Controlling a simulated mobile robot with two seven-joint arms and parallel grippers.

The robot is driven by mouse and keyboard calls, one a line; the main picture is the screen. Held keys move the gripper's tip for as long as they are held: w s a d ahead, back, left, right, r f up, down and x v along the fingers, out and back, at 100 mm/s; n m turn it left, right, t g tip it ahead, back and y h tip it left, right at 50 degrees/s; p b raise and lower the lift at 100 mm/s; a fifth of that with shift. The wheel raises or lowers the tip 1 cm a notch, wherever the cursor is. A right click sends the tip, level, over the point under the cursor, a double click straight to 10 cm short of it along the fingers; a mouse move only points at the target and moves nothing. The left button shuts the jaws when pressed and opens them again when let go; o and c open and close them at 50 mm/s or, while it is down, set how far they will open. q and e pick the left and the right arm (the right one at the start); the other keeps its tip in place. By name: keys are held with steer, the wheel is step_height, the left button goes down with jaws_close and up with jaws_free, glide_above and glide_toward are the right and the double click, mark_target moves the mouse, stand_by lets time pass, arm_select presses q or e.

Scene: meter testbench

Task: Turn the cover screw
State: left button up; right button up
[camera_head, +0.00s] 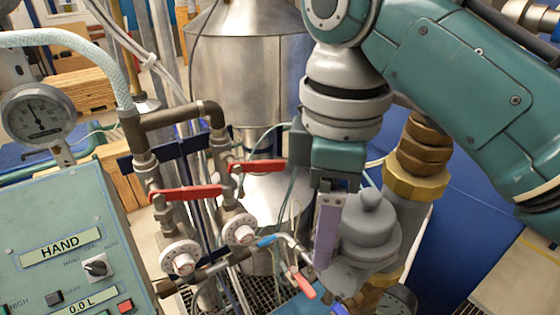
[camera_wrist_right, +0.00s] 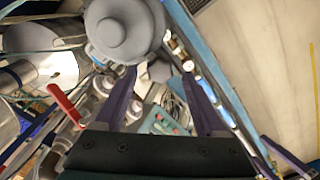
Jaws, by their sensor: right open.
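The grey meter cover (camera_head: 368,240) is a stepped dome with a rounded knob (camera_head: 371,198) on top, beside my right gripper. In the right wrist view the dome (camera_wrist_right: 125,30) fills the top left, with its knob (camera_wrist_right: 112,32) facing the camera. My right gripper (camera_head: 326,250) points down just left of the cover in the head view; one purple finger shows. In the right wrist view the gripper (camera_wrist_right: 161,70) is open. A small grey faceted part (camera_wrist_right: 159,71) appears between its fingertips; I cannot tell its depth, or whether it is the screw. My left gripper is not in view.
Brass fittings (camera_head: 415,175) and a grey pipe stand close right of the cover. Red-handled valves (camera_head: 188,193), pipes and a pressure gauge (camera_head: 38,112) crowd the left. A control panel (camera_head: 60,240) is at the lower left. A large metal tank (camera_head: 250,70) stands behind.

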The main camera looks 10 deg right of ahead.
steer(key=shift+f, duration=0.4)
steer(key=shift+c, duration=0.4)
jaws_close()
